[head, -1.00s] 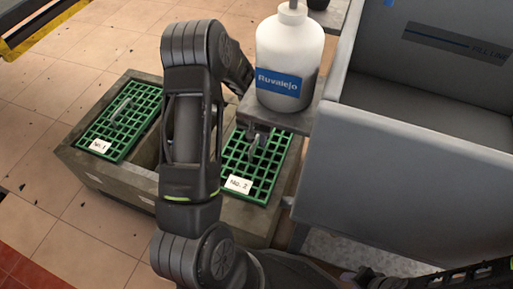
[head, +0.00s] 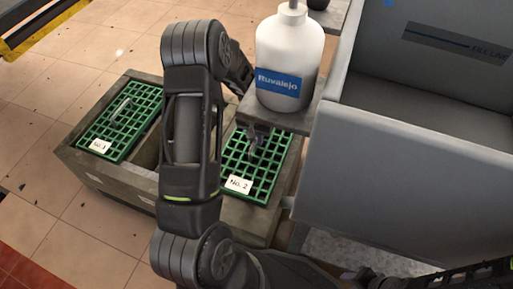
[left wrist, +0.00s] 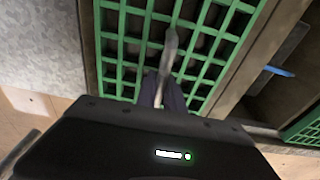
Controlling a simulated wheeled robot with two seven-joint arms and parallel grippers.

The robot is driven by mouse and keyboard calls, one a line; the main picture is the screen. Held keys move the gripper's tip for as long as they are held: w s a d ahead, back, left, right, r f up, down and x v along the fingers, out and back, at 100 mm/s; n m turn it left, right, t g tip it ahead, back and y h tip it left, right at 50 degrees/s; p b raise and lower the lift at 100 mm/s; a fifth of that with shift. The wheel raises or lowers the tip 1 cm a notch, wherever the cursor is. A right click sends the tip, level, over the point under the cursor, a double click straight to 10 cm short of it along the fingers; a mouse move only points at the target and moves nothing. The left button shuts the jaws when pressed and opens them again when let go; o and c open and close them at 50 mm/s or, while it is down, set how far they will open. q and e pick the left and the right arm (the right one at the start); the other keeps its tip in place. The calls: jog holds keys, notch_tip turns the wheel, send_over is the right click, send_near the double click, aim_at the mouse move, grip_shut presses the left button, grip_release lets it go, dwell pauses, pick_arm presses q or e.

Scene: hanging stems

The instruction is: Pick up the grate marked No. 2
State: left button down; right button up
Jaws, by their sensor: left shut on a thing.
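The green grate marked No. 2 (head: 238,184) lies in the right part of a grey-brown box, its label at the near edge. My left gripper (head: 254,148) is over its middle, partly hidden by my arm and a grey shelf. In the left wrist view the fingers (left wrist: 163,92) are shut on the grate's grey handle (left wrist: 170,50), with the green bars (left wrist: 205,45) around it. The grate appears to sit in its opening; I cannot tell of any lift. My right gripper is not in view.
The grate marked No. 1 (head: 120,120) sits at the left of the box (head: 85,170), with an open gap between the grates. A white Ruvalejo jug (head: 288,55) stands on the shelf close above the gripper. A large grey bin (head: 400,180) is at the right.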

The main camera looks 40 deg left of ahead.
pick_arm(q)
jog(key=shift+r, duration=0.1)
dwell(0.7)
jog(key=shift+w+r, duration=0.1)
jog(key=shift+r, duration=0.4)
notch_tip(320, 180, up, 8)
jog(key=p, duration=0.3)
jog(key=shift+f, duration=0.1)
jog(key=shift+r, duration=0.55)
